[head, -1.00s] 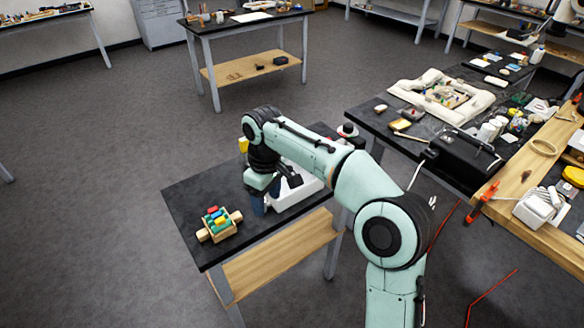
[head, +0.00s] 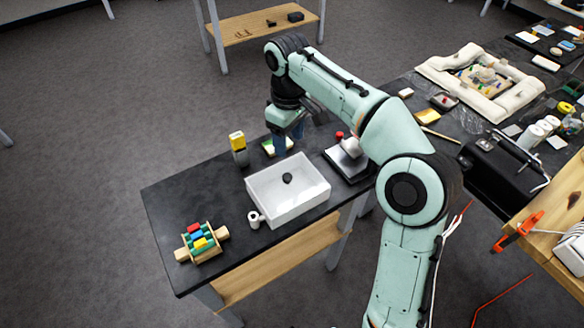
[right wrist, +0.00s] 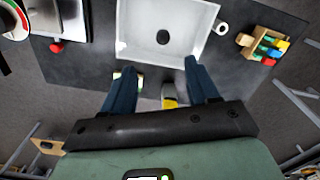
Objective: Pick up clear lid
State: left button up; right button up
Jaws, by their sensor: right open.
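A white open-looking box (head: 262,212) sits on the black-topped table (head: 185,205). A dark round knob-like piece (head: 287,178) shows in its middle, also in the right wrist view (right wrist: 162,37). It may belong to a clear lid, but I cannot make out a see-through lid edge. My right gripper (head: 288,138) is open and empty at the box's far side. In the right wrist view its two blue fingers (right wrist: 160,70) are apart, with the box (right wrist: 135,52) ahead of them. The left gripper is not in view.
A yellow-topped grey block (head: 238,150) and a small green-and-yellow item (head: 268,147) stand near my right gripper. A scale-like device (head: 347,163) is right of the box. A white roll (head: 255,219) and a wooden rack of coloured pieces (head: 201,241) are at the left.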

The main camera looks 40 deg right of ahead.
jog(key=b, duration=0.2)
send_over(287, 176)
jog(key=f, duration=0.7)
jog(key=shift+s+d, duration=0.2)
jog(key=shift+d, duration=0.1)
jog(key=shift+w+f, duration=0.1)
jog(key=shift+f, duration=0.45)
jog(key=f, duration=0.3)
jog(key=f+b, duration=0.1)
jog(key=f, duration=0.1)
jog(key=shift+a+f, duration=0.1)
jog(key=shift+a, duration=0.2)
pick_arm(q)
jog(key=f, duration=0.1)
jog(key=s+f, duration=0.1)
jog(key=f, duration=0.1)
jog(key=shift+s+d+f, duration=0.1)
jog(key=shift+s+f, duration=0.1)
pick_arm(e)
grip_shut()
